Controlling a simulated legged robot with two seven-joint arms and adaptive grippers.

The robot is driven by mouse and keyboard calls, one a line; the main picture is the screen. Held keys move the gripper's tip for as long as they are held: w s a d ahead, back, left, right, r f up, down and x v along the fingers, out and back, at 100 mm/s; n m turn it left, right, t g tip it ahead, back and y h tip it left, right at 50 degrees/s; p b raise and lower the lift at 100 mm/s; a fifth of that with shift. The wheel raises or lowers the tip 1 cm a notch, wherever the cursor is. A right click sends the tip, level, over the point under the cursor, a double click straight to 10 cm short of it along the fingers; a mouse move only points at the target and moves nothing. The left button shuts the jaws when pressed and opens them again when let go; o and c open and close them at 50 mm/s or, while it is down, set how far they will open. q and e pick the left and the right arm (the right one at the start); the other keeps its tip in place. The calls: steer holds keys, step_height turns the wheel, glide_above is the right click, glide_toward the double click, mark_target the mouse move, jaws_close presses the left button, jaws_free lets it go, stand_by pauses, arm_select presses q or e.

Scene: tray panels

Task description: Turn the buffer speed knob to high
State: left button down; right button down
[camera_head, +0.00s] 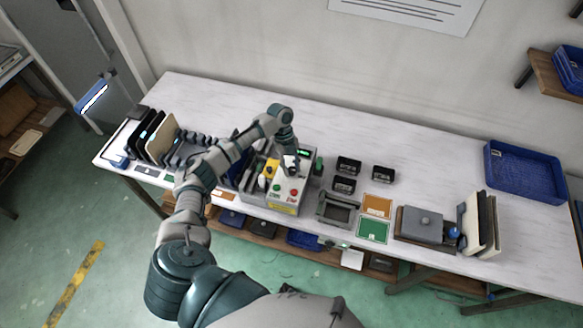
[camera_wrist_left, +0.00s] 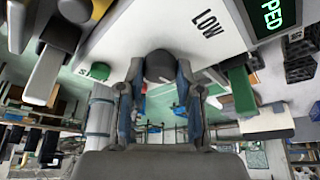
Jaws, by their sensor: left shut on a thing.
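The control box (camera_head: 286,208) stands on the table, with red and green buttons on its face. My left arm reaches over it, and my left gripper (camera_head: 290,163) is at its upper face, covering the knob in the head view. In the left wrist view a dark round knob (camera_wrist_left: 160,64) sits between the two fingers of my left gripper (camera_wrist_left: 160,82), which is shut on it. The word LOW (camera_wrist_left: 207,24) is printed beside the knob. A green-lit display (camera_wrist_left: 272,14) shows letters ending in PPED. The knob's pointer cannot be made out. My right gripper is not in view.
A yellow part (camera_head: 271,168) is on the box close to my gripper. Upright panels (camera_head: 160,138) stand at the left. Black blocks (camera_head: 348,165), a grey tray fixture (camera_head: 338,209) and a blue crate (camera_head: 524,172) are to the right. The table's back strip is clear.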

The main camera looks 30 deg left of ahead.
arm_select(q)
steer(key=shift+w+a+r, duration=0.1)
steer(key=shift+w, duration=0.05)
steer(key=c, duration=1)
jaws_free()
steer(key=shift+o, duration=1.1)
steer(key=v, duration=1.1)
steer(key=shift+w+a+r, duration=0.2)
steer(key=shift+a+r, duration=0.05)
